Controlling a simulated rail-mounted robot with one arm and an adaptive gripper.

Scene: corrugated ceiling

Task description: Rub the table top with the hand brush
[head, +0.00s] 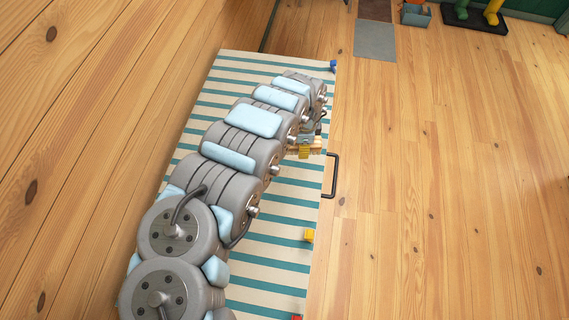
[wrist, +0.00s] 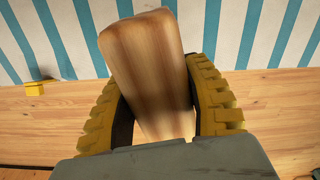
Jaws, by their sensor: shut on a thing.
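The table top (head: 270,265) has cream and teal stripes and lies under my arm in the head view. It also shows along the top of the wrist view (wrist: 285,30). My gripper (wrist: 165,105) has yellow ridged fingers. They are shut on the wooden body of the hand brush (wrist: 148,65), one finger on each side. In the head view my gripper (head: 304,150) is near the table's right edge, largely hidden by my arm. The bristles do not show, so I cannot tell whether the brush touches the table top.
A dark handle (head: 333,176) sticks out from the table's right side. Small blue (head: 333,66), yellow (head: 309,235) and red (head: 297,317) blocks sit along that edge. The wooden floor (head: 430,200) to the right is clear. A blue bin (head: 416,17) stands far off.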

